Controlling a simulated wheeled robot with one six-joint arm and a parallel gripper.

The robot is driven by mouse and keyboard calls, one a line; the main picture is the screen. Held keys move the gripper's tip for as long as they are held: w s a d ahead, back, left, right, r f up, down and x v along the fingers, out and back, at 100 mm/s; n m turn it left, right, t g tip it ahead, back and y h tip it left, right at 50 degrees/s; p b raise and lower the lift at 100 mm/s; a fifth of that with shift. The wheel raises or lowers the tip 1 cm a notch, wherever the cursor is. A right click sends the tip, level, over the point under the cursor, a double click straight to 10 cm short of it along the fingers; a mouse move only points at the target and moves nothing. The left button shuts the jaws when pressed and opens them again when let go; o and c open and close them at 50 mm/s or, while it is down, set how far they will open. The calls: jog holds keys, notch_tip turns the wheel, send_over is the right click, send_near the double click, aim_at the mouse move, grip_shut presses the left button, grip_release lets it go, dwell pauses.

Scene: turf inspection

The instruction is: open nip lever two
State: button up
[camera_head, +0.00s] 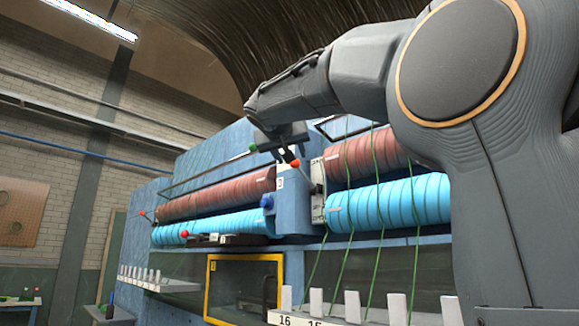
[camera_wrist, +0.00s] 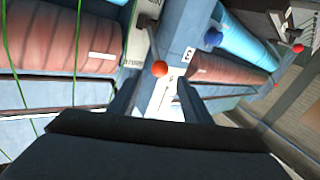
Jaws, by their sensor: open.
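A lever with an orange-red ball knob (camera_head: 295,163) stands at the middle post of the machine; I cannot read a number two on it. The knob also shows in the wrist view (camera_wrist: 160,68), just beyond and between my fingertips, with no clear contact. My gripper (camera_wrist: 157,97) is open, with one dark finger on each side. In the head view my gripper (camera_head: 286,142) reaches down from above close to this knob, and its fingers are small and dark there. Other red knobs, at the left end (camera_head: 142,213) and lower left (camera_head: 184,234), are far from my gripper.
Brown rollers (camera_head: 375,152) and blue rollers (camera_head: 400,202) lie either side of the post. A label with 3 (camera_head: 280,183) and a blue knob (camera_head: 266,201) are close by. Green strands (camera_head: 347,265) hang in front at right. A green knob (camera_head: 252,147) sits left of my gripper.

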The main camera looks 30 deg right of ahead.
aim_at(295, 162)
jog(key=p+x, duration=0.3)
jog(key=x, duration=0.4)
jog(key=shift+w+d, duration=0.2)
jog(key=shift+d, duration=0.05)
grip_shut()
